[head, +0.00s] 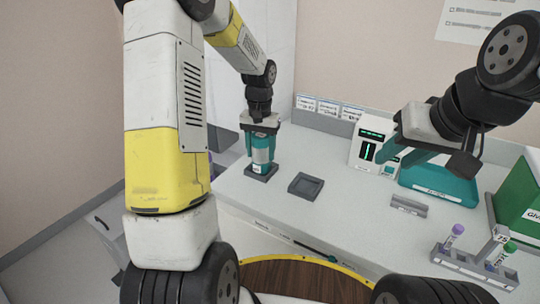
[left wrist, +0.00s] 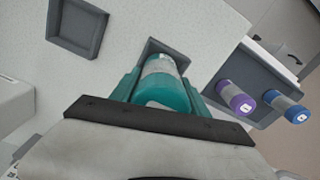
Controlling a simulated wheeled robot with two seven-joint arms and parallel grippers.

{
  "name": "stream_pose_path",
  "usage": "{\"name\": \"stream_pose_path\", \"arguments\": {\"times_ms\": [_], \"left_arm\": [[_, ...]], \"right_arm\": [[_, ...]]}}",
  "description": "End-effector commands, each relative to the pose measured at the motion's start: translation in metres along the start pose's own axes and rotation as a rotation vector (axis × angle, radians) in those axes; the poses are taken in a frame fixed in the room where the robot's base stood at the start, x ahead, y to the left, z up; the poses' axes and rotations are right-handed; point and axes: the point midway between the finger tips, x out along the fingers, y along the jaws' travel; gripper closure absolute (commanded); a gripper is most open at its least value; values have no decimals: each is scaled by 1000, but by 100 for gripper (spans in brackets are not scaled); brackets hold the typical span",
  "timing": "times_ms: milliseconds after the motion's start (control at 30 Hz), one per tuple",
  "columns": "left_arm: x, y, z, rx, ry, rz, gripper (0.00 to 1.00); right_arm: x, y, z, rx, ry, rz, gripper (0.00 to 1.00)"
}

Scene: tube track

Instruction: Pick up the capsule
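The capsule (head: 262,149), a cylinder with teal ends and a pale grey middle, stands upright in a dark square holder (head: 261,173) on the counter. It also shows in the left wrist view (left wrist: 163,93), with its teal end toward the camera. My left gripper (head: 263,147) points down over it, one teal finger on each side. The fingers lie close against the capsule's sides; whether they press on it cannot be told. The capsule's lower end is still at the holder.
An empty dark square tray (head: 306,186) lies right of the holder. A white device with green displays (head: 369,147) stands behind. A grey rack (head: 470,265) with purple- and green-capped tubes is at front right, near a green box (head: 520,200). Purple and blue tubes (left wrist: 235,98) stand beside the holder.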

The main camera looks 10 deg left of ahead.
Motion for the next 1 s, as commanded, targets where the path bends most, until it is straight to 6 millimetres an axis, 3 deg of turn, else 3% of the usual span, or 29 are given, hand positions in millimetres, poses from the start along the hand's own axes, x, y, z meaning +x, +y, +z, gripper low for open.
{"name": "stream_pose_path", "arguments": {"times_ms": [33, 100, 133, 467, 867, 1000], "left_arm": [[0, 0, 0, 0, 0, 0, 80], [0, 0, 0, 0, 0, 0, 94], [0, 0, 0, 0, 1, 0, 96], [-4, 0, 0, 0, 2, 0, 96], [-35, 0, -1, 1, 3, 0, 96], [-37, 1, 12, 1, 1, 0, 96]], "right_arm": [[0, 0, 0, 0, 0, 0, 64], [0, 0, 0, 0, 0, 0, 64], [0, 0, 0, 0, 0, 0, 64], [0, 0, 0, 0, 0, 0, 64], [0, 0, 0, 0, 0, 0, 64], [0, 0, 0, 0, 0, 0, 64]]}}
